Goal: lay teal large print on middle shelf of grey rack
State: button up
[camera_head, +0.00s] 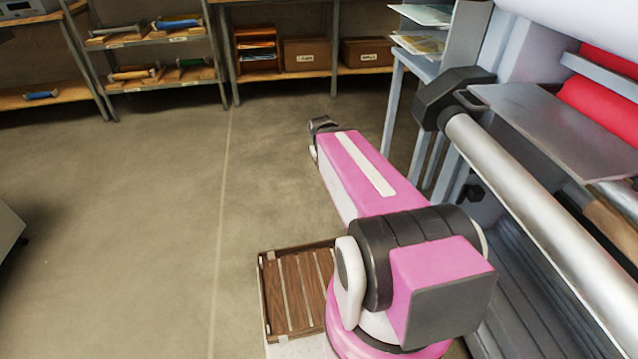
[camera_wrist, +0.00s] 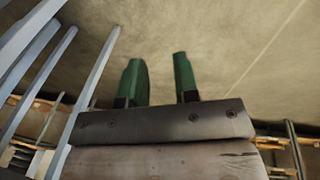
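My gripper (camera_wrist: 159,62) shows two green fingers in the wrist view. They stand apart with only bare floor between them, and nothing is held. In the head view my arm reaches away, and the gripper is hidden beyond it. A grey stand with shelves (camera_head: 466,38) is at the top, left of the laminator; it may be the grey rack. A pale teal-green sheet (camera_head: 428,14) lies on its upper level, and a yellowish sheet (camera_head: 420,44) lies lower. I cannot tell whether the pale teal-green sheet is the teal large print. The stand's top is cut off.
The laminator (camera_head: 535,205), with its long roller and red roll, fills the right side. Blue-grey legs (camera_wrist: 88,90) stand left of my gripper. A brown slatted tray (camera_head: 298,290) is beside my base. Shelving (camera_head: 155,42) lines the back wall.

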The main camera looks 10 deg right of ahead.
jog(key=s+a+f+g+y, duration=0.1)
jog(key=s+a+f+y, duration=0.1)
jog(key=s+a+f, duration=0.1)
jog(key=shift+s+a+f+m, duration=0.35)
jog(key=shift+s+a+m, duration=0.05)
jog(key=shift+s+a, duration=0.3)
